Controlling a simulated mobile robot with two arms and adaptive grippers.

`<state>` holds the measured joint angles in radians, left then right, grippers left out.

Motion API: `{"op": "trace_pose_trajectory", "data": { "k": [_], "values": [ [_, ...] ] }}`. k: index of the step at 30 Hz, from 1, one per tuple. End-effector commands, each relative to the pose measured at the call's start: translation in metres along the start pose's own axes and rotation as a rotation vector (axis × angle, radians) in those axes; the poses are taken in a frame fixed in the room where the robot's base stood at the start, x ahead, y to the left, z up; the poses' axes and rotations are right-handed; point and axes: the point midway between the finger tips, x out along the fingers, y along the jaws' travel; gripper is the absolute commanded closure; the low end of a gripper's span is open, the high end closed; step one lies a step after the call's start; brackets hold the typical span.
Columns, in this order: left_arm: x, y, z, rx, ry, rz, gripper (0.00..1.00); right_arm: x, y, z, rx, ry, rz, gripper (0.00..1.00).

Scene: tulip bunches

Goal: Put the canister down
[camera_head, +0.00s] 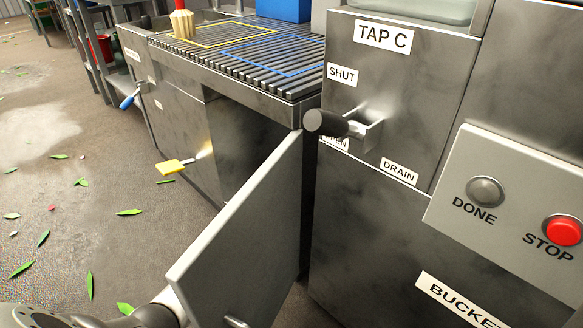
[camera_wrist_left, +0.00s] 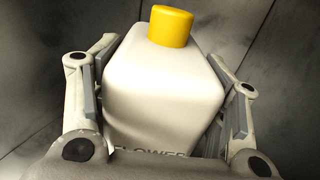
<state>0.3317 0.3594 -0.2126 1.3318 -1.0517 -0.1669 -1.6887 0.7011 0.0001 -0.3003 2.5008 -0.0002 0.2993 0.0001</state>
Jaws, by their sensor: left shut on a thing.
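A white canister (camera_wrist_left: 160,90) with a yellow cap fills the middle of the left wrist view. It looks tilted in that picture, and part of its label shows low on its front. My left gripper (camera_wrist_left: 172,72) is shut on it, with a finger on each side. Dark grey metal walls surround it. In the head view my left arm runs behind the open cabinet door, which hides the gripper and the canister. The canister's base is out of sight, so I cannot tell whether it touches a surface. My right gripper is not in view.
The cabinet door (camera_head: 245,230) stands open before a dark opening (camera_head: 250,135). Above is a slatted rack (camera_head: 250,50) with yellow and blue outlines. The TAP C panel has a lever (camera_head: 330,123); DONE (camera_head: 485,190) and STOP (camera_head: 562,231) buttons are at right. Leaves litter the floor.

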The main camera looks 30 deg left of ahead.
Motion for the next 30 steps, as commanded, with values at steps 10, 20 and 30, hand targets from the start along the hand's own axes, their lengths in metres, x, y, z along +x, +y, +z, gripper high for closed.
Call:
{"op": "trace_pose_trajectory", "data": {
  "k": [10,20,30],
  "values": [
    [0.001,0.000,-0.017,0.001,-0.010,0.000,1.00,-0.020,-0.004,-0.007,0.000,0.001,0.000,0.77],
    [0.001,0.000,-0.031,0.000,-0.011,-0.001,1.00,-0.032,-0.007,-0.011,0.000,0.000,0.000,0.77],
    [-0.001,0.000,-0.037,0.000,0.000,0.000,0.12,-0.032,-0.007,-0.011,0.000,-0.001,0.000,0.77]
  ]
}}
